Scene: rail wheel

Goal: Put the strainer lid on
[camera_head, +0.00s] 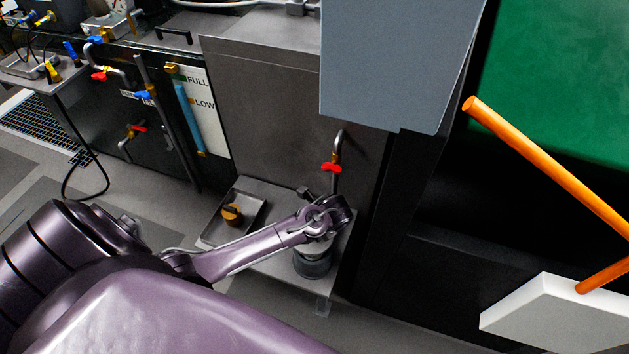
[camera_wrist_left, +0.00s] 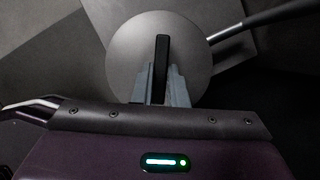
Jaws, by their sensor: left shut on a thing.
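The strainer lid (camera_wrist_left: 130,50) is a round grey disc with a black upright bar handle (camera_wrist_left: 162,62) in the left wrist view. My left gripper (camera_wrist_left: 162,88) is shut on this handle, and the disc lies beyond the fingers. In the head view my left gripper (camera_head: 325,216) is over a dark grey cylindrical strainer body (camera_head: 312,264) on a small grey shelf. The arm hides much of the lid there, so I cannot tell whether it is seated on the body or just above it. My right gripper is not in view.
A pipe with a red valve handle (camera_head: 331,168) comes down behind the gripper. A shallow tray (camera_head: 212,232) with a brass-coloured knob (camera_head: 231,214) lies to the left on the shelf. A grey box (camera_head: 400,65) overhangs at upper right, with an orange bar (camera_head: 545,165) farther right.

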